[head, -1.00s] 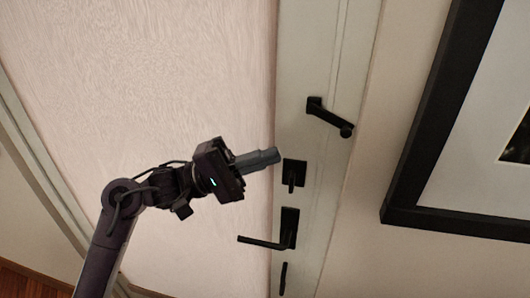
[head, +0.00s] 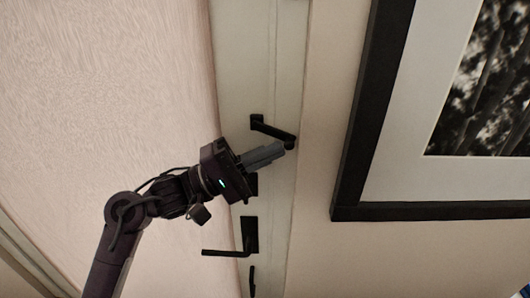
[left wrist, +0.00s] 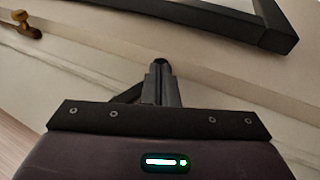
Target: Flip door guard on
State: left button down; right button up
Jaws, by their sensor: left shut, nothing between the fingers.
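The door guard (head: 270,128) is a black bar with a round knob at its end, on the pale strip beside the textured pink-white panel (head: 110,90). It slants down to the right from its square mount. My left gripper (head: 282,150) is shut and empty, with its tips at or just below the knob end. I cannot tell whether they touch. My right gripper is not in view.
Below the guard, a black lock plate (head: 251,187) is partly hidden by my left gripper. A black lever handle (head: 249,236) sits lower. A large black picture frame (head: 350,185) hangs on the wall to the right, with bare wall between.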

pick_arm(q)
jog(key=shift+d+r+n+t+h+p, duration=0.15)
jog(key=shift+d+n+t+h+p, duration=0.15)
jog(key=shift+h, duration=0.2)
jog(key=shift+n+t+h, duration=0.3)
jog(key=shift+t+h, duration=0.1)
jog(key=shift+h, duration=0.1)
jog(key=shift+d+r+n+t+h+p, duration=0.25)
jog(key=shift+n+t+h+p, duration=0.1)
jog(key=shift+t+h, duration=0.15)
jog(key=shift+d+r+n+t+h+p, duration=0.2)
jog(key=shift+n+t+h, duration=0.15)
jog(key=shift+t+h, duration=0.15)
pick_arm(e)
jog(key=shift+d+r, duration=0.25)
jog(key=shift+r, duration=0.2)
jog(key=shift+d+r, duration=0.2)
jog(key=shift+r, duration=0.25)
pick_arm(q)
jog(key=shift+f, duration=0.1)
